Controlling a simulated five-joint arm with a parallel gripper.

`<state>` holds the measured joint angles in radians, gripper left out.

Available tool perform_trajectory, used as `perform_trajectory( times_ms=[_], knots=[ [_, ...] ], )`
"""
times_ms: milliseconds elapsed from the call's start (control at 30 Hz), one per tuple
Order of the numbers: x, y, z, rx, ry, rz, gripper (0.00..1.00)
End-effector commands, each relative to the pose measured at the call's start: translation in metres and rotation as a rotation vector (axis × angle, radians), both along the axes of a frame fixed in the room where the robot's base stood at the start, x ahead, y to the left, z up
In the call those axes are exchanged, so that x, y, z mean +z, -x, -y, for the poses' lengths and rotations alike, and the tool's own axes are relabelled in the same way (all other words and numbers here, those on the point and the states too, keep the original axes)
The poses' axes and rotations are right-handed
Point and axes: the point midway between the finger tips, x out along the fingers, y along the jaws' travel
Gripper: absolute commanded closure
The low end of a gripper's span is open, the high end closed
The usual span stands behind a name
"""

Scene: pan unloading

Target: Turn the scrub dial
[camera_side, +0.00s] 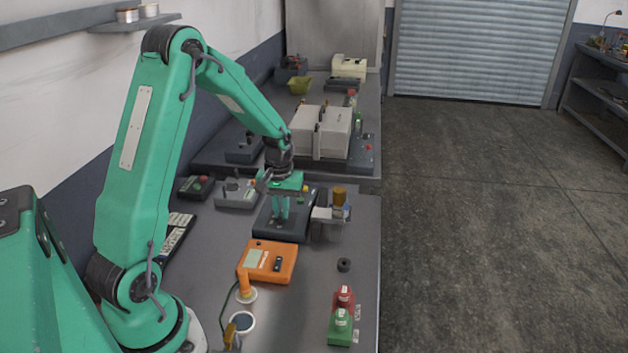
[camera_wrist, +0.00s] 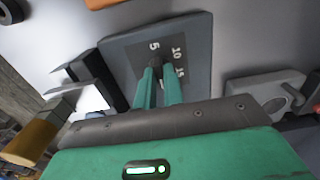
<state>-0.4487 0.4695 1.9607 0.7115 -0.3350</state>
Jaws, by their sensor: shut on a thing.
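The scrub dial unit is a dark grey box (camera_side: 264,228) on the bench in the side view. In the wrist view its panel (camera_wrist: 192,38) shows the white marks 5, 10 and 15. The dark dial knob (camera_wrist: 164,61) is at the panel's middle, mostly hidden by my fingers. My gripper (camera_side: 281,217) points down over the box from above. In the wrist view its two green fingers (camera_wrist: 160,78) are shut on the knob, one on each side. Which mark the knob points to cannot be told.
An orange instrument (camera_side: 267,261) lies in front of the box. A clear holder with an amber-capped bottle (camera_side: 339,197) stands close to its right. A grey device (camera_side: 237,194) is at its left. Red and green bottles (camera_side: 342,310) stand near the front right. The bench middle is mostly free.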

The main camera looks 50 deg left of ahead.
Motion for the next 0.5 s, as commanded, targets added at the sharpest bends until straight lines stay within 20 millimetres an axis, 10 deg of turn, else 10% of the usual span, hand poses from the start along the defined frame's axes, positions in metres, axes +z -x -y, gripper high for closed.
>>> perform_trajectory(
  times_ms=[433,500],
  knots=[
    [0.0008,0.0001,0.0000,-0.016,0.000,0.000,1.00],
    [0.0008,0.0001,-0.0001,-0.015,0.000,0.000,0.78]
  ],
)
